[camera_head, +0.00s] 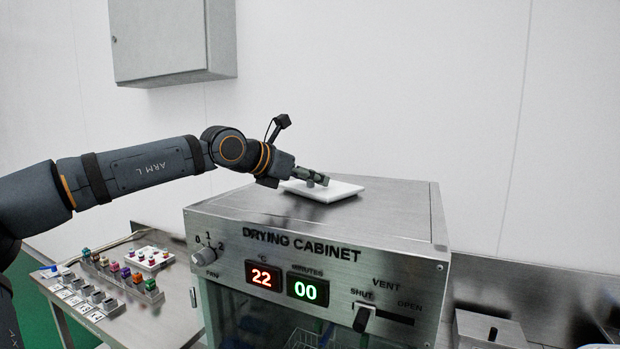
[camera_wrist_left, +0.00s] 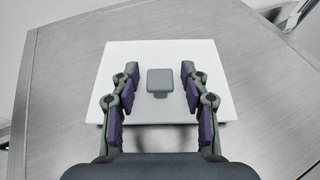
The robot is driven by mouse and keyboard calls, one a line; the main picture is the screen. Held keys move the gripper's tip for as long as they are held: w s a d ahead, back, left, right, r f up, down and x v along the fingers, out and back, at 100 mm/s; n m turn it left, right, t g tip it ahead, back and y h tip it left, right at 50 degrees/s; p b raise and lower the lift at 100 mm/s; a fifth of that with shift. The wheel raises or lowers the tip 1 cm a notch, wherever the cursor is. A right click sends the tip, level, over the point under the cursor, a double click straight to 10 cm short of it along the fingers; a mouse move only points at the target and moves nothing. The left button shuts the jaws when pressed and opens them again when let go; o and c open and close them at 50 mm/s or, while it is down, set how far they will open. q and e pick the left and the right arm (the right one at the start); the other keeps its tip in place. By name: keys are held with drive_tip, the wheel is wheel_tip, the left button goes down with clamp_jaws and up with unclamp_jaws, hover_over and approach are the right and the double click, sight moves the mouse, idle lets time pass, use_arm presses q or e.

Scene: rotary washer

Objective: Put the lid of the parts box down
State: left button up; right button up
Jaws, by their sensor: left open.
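The lid is a flat white square plate (camera_head: 343,190) lying on the steel top of the drying cabinet (camera_head: 395,205). In the left wrist view the lid (camera_wrist_left: 220,62) has a grey square knob (camera_wrist_left: 160,80) at its middle. My left gripper (camera_head: 322,182) is over the lid. In the left wrist view my left gripper (camera_wrist_left: 160,82) is open, with one finger on each side of the knob and a gap to it on both sides. I cannot tell how far the fingertips are above the lid. The right gripper is not in view.
The cabinet front has lit displays, a fan knob (camera_head: 208,255) and a vent slider (camera_head: 363,318). A side table (camera_head: 165,318) at lower left holds racks of small coloured parts. A grey wall box (camera_head: 160,40) hangs above. The cabinet top around the lid is clear.

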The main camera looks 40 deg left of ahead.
use_arm(q)
drive_tip(key=shift+r, duration=0.25)
drive_tip(key=shift+r+p, duration=0.45)
drive_tip(key=shift+p, duration=0.2)
drive_tip(key=b, duration=0.1)
drive_tip(key=s+b, duration=0.1)
drive_tip(key=shift+s+a+f+b, duration=0.15)
drive_tip(key=shift+s+f+b, duration=0.1)
drive_tip(key=shift+b, duration=0.05)
drive_tip(key=b+v, duration=0.4)
drive_tip(key=v, duration=0.5)
drive_tip(key=shift+s+a+r, duration=0.1)
drive_tip(key=shift+s+r, duration=0.05)
drive_tip(key=shift+s, duration=0.15)
drive_tip(key=shift+s+r, duration=0.3)
